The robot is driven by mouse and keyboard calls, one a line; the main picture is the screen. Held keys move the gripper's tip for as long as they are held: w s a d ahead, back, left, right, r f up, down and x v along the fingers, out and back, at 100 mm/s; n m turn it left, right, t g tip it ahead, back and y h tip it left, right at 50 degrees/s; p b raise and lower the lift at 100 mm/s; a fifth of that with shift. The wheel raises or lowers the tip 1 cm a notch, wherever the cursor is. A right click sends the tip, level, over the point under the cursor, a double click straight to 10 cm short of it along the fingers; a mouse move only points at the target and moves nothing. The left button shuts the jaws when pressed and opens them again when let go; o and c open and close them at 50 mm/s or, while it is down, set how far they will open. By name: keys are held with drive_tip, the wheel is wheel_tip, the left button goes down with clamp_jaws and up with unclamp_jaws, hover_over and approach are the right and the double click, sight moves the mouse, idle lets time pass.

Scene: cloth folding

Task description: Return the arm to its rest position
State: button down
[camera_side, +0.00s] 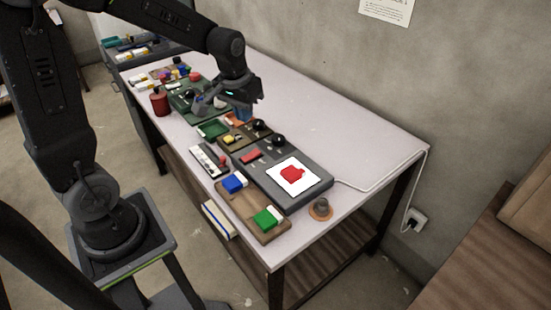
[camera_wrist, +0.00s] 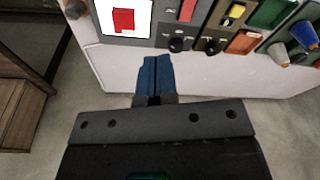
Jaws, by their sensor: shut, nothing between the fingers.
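My gripper (camera_side: 243,113) is above the table, over the row of boards and trays in the side view. In the wrist view its two blue fingers (camera_wrist: 155,75) are together, with nothing between them. A small red cloth (camera_side: 291,174) lies on a white square (camera_side: 312,184) set in a dark grey board (camera_side: 296,204). The cloth (camera_wrist: 123,20) also shows at the top left of the wrist view, apart from the fingers. My gripper hides part of the boards behind it.
A wooden tray (camera_side: 240,214) holds a blue block (camera_side: 234,183) and a green block (camera_side: 268,218). A red container (camera_side: 159,103) stands at the table's left edge. A white cable (camera_side: 385,179) crosses the right end. The tabletop (camera_side: 320,115) along the wall is clear.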

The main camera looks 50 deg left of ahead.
drive_tip(key=s+d+r+m+t, duration=0.1)
drive_tip(key=s+d+r+m, duration=0.1)
drive_tip(key=s+d+r, duration=0.2)
drive_tip(key=s+d+r+m+t, duration=0.1)
drive_tip(key=s+d+r, duration=0.4)
drive_tip(key=s, duration=0.6)
drive_tip(key=shift+d+m+t+h, duration=0.2)
drive_tip(key=shift+m+t+h, duration=0.15)
drive_tip(key=shift+t, duration=0.45)
drive_tip(key=c, duration=1.8)
unclamp_jaws()
drive_tip(key=shift+r, duration=0.1)
